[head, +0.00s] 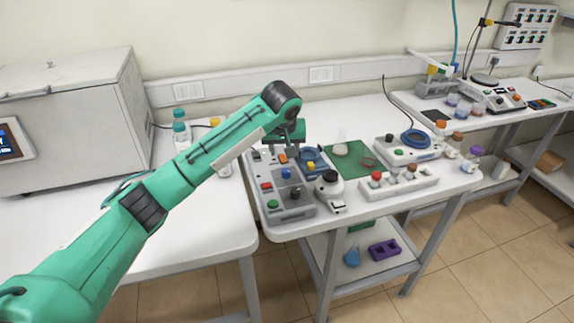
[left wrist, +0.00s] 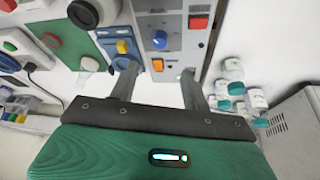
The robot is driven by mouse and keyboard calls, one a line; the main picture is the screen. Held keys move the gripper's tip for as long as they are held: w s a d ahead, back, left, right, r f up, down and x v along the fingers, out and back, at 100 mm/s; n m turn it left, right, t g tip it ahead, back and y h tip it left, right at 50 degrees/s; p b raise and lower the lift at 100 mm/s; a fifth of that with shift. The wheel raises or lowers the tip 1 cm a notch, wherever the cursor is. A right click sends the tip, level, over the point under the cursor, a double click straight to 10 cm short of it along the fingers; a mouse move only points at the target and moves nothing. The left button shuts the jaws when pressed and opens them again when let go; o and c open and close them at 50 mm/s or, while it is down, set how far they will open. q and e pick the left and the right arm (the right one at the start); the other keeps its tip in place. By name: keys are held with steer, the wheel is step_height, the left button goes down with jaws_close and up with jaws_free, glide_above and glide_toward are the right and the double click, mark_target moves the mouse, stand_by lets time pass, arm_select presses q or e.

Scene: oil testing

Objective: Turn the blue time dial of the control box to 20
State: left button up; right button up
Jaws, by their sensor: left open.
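The grey control box (head: 290,205) stands at the left end of the middle table. Its blue time dial (head: 286,173) shows between an orange switch and a black knob. In the left wrist view the blue dial (left wrist: 160,39) lies just ahead of the orange switch. My left gripper (head: 293,146) hangs above the rear of the box, partly hidden by its own arm. In the left wrist view its fingers (left wrist: 158,70) are spread wide and empty, with the orange switch between the tips. The dial is beyond the fingertips, apart from them. The dial's setting is too small to read.
A device with a blue ring and yellow part (left wrist: 122,47) stands close beside the box. A green mat (head: 350,160) and a white rack of bottles (head: 400,186) lie further right. Bottles (head: 181,133) stand left, near a large grey cabinet (head: 70,125).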

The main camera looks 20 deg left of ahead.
mark_target(286, 170)
arm_select(q)
steer(key=p+x, duration=0.1)
steer(key=x, duration=0.5)
steer(key=shift+w, duration=0.1)
steer(key=p+x, duration=0.1)
steer(key=x, duration=0.4)
steer(key=shift+w+f, duration=0.1)
steer(key=shift+f, duration=0.25)
steer(key=shift+w+a+f, duration=0.1)
steer(key=shift+f, duration=0.1)
steer(key=c, duration=1)
arm_select(e)
steer(key=shift+s+r, duration=0.35)
steer(key=shift+r, duration=0.25)
steer(key=shift+s+r, duration=0.3)
steer(key=shift+r, duration=0.25)
